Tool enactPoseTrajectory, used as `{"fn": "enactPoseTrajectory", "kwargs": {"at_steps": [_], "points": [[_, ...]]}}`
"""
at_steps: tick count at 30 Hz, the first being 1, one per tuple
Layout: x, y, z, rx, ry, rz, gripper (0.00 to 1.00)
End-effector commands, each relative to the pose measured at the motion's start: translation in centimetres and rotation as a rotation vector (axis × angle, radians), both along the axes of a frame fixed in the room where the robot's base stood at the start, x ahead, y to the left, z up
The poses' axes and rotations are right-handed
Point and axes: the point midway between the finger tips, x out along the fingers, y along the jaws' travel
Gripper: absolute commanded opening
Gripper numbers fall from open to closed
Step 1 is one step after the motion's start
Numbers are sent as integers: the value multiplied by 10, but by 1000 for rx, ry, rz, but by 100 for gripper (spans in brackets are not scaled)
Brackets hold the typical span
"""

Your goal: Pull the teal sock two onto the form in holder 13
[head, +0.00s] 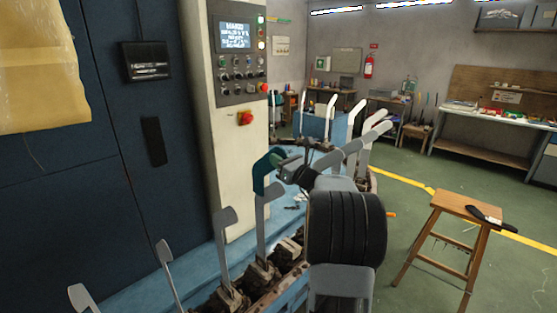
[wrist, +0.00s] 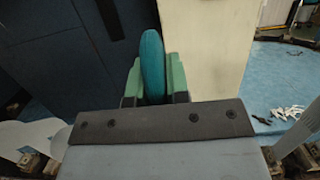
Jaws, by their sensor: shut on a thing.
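The teal sock (head: 265,171) is at my gripper (head: 283,167) in the head view. It sits over the top of a grey form (head: 262,225) that stands in a holder of the row. In the wrist view the sock (wrist: 152,62) is a narrow teal strip between the green fingers of my gripper (wrist: 152,85), which are shut on it. The lower part of the sock and the form are hidden in the wrist view by my own wrist. I cannot read a number on the holder.
More bare grey forms (head: 226,240) stand in the row at the front left, and others (head: 303,115) stand at the back. A control panel (head: 240,55) on a pale column is close behind my gripper. A wooden stool (head: 468,212) stands at the right on open floor.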

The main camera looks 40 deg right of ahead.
Motion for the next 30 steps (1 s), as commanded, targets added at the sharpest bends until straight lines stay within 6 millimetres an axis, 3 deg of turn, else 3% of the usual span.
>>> {"fn": "enactPoseTrajectory", "kwargs": {"at_steps": [30], "points": [[0,0,-27,0,0,0,3]]}}
